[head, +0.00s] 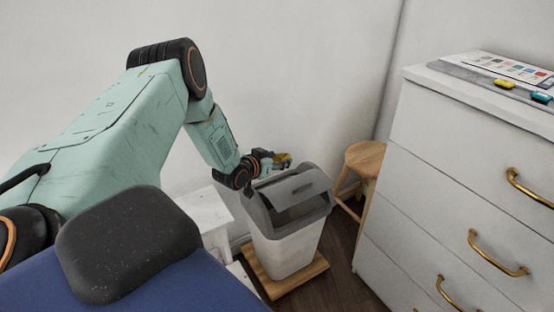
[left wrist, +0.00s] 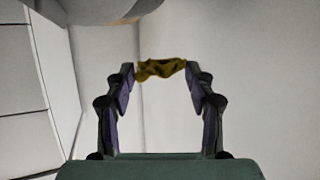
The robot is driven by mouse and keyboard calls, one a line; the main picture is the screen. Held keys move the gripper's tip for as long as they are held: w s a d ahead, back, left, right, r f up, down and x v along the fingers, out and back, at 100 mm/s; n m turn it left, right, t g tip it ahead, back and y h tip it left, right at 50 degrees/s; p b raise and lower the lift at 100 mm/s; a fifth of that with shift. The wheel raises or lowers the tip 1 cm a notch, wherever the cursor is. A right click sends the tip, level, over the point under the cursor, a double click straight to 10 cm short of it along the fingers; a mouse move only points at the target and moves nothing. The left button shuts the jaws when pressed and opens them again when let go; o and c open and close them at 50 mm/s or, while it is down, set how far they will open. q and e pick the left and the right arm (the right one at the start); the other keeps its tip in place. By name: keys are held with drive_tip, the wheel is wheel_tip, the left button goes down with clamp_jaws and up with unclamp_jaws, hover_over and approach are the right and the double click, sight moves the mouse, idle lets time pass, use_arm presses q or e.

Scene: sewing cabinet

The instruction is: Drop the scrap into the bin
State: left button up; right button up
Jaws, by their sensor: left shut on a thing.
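The scrap (left wrist: 160,70) is a crumpled yellow cloth piece with dark markings, held between the fingertips of my left gripper (left wrist: 159,73) in the left wrist view. In the head view, my left gripper (head: 275,160) is above the back edge of the bin, with the yellow scrap (head: 284,157) at its tip. The gripper is shut on the scrap. The bin (head: 287,252) has a pale body and a grey lid with a tilted flap (head: 293,188); a dark opening shows below the flap. My right gripper is not in view.
The bin stands on a wooden board (head: 307,277). A wooden stool (head: 365,157) is behind it to the right. A white drawer cabinet (head: 420,150) with brass handles stands at the right. A small white table (head: 205,207) is left of the bin.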

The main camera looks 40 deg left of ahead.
use_arm(q)
drive_tip(key=shift+f+b, duration=0.95)
drive_tip(key=shift+f, duration=0.35)
drive_tip(key=o, duration=0.7)
drive_tip(key=shift+s+r, duration=0.1)
drive_tip(key=shift+s, duration=0.05)
drive_tip(key=v, duration=0.5)
drive_tip(key=shift+s+r, duration=0.15)
drive_tip(key=shift+s, duration=0.25)
drive_tip(key=shift+s+d+r, duration=0.2)
drive_tip(key=shift+s+r, duration=0.05)
drive_tip(key=shift+s, duration=0.45)
drive_tip(key=shift+w, duration=0.15)
